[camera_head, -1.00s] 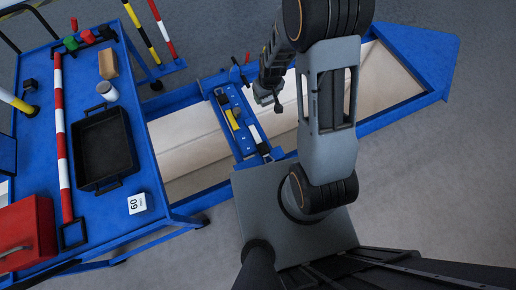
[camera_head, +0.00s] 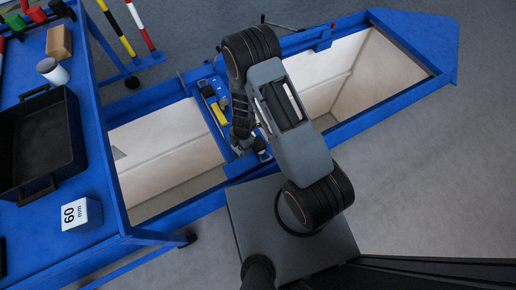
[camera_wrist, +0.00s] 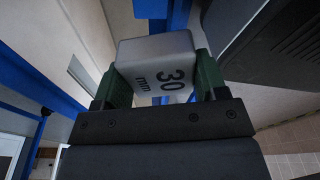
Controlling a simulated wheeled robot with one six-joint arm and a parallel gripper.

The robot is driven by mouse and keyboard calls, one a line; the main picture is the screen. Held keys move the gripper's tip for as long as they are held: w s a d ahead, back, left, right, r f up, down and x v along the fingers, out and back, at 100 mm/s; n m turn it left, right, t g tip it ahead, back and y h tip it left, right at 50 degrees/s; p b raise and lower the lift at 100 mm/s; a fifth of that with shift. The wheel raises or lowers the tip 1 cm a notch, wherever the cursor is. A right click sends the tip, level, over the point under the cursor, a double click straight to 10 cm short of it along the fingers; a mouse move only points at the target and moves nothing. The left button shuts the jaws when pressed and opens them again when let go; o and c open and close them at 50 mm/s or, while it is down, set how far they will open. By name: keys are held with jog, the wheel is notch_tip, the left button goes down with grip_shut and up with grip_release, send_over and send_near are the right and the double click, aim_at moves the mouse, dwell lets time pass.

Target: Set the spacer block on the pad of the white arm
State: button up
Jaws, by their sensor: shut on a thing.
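My gripper (camera_wrist: 161,78) is shut on a white spacer block (camera_wrist: 158,52) marked "30 mm", held between its two green finger pads in the wrist view. In the head view my arm reaches down over the sliding jack (camera_head: 216,84), a blue crossbeam spanning the pit. A yellow arm (camera_head: 219,113) of the jack shows just left of my wrist. The white arm and its pad are hidden behind my arm in the head view, and I cannot make them out in the wrist view. The gap between block and pad cannot be judged.
A blue frame (camera_head: 400,103) surrounds the open pit. At the left stands a blue bench (camera_head: 110,232) with a black tray (camera_head: 75,150), a white "60 mm" block (camera_head: 82,215), a white-bodied jar (camera_head: 56,74) and a wooden block (camera_head: 59,42). Striped posts (camera_head: 118,32) stand behind.

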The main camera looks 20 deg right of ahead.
jog(key=f, duration=0.1)
jog(key=f+n, duration=0.1)
jog(key=f+b, duration=0.1)
jog(key=shift+s+a+f, duration=0.15)
jog(key=shift+s, duration=0.15)
jog(key=n+b, duration=0.1)
jog(key=b, duration=0.2)
send_over(257, 143)
jog(key=s, duration=0.1)
jog(key=f, duration=0.6)
jog(key=a+f, duration=0.1)
jog(key=f, duration=0.2)
jog(key=shift+w+d+f, duration=0.35)
jog(key=shift+d+f, duration=0.15)
jog(key=shift+f, duration=0.1)
jog(key=shift+w+d+f+b, duration=0.15)
jog(key=shift+f+b, duration=0.55)
jog(key=shift+f, duration=0.95)
jog(key=shift+f, duration=0.15)
jog(key=o, duration=1.1)
jog(key=shift+c, duration=0.2)
